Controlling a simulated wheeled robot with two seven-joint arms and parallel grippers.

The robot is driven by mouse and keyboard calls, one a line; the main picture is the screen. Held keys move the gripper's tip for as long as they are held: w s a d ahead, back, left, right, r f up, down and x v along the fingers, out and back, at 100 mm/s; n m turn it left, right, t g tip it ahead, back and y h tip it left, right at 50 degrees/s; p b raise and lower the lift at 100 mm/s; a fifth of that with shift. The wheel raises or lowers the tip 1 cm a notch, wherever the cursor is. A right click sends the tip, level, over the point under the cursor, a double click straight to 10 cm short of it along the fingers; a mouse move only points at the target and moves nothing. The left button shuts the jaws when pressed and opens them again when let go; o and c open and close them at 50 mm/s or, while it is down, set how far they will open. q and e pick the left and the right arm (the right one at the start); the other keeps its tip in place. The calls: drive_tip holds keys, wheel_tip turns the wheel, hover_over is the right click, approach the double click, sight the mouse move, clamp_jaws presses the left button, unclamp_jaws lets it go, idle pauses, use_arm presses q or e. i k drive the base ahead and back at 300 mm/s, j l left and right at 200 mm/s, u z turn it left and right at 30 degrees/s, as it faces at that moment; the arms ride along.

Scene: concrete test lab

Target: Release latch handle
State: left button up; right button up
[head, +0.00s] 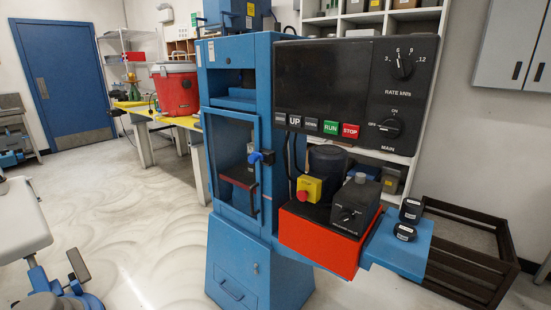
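A blue compression-test machine (262,75) stands in the middle of the head view. Its front has a tall blue-framed door (258,205) with a clear window, and it looks shut. A small latch handle (255,157), bright blue with a black block at its right, sits on the right side of the door frame about halfway up. A dark red bar (238,185) shows behind or across the window; I cannot tell which. Neither of my grippers shows in the head view, and nothing touches the latch handle.
A black control panel (345,85) juts out at the machine's right. Below it, a red box (318,243) carries a yellow stop button box (308,189). A dark slatted crate (465,250) stands at right. Pale floor (140,225) is open at left.

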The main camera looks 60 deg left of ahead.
sight(253, 158)
drive_tip(key=u, duration=1.95)
